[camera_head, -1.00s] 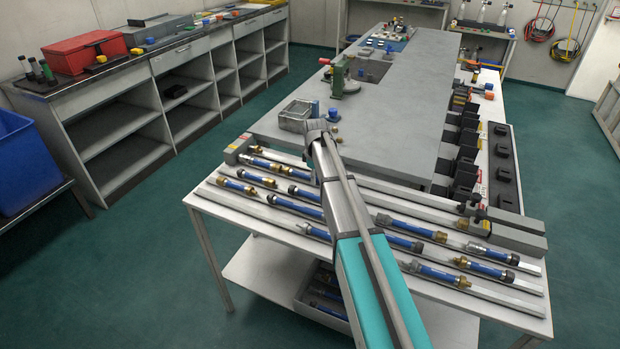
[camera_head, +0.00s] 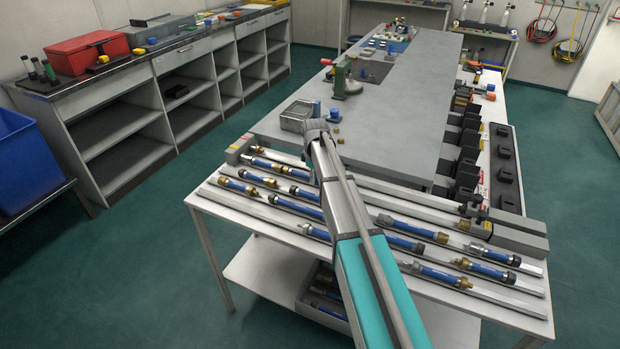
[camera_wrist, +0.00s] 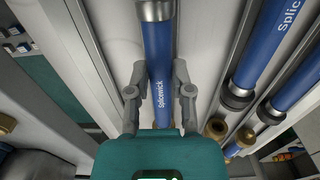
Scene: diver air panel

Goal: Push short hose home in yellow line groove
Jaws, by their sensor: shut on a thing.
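In the wrist view a blue hose (camera_wrist: 158,45) with white lettering and a grey metal end lies between the two fingers of my gripper (camera_wrist: 160,98). The fingers are shut on it, one on each side. It lies along a channel between pale rails (camera_wrist: 104,40); how deep it sits I cannot tell. In the head view my arm hides the gripper and the held hose.
Other blue hoses (camera_wrist: 262,45) with dark and brass fittings lie close to the right. The white rack table (camera_head: 214,206) holds several more hoses in rows. A grey bench (camera_head: 400,130) stands behind it, with a green vise (camera_head: 340,77). Green floor is open at left.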

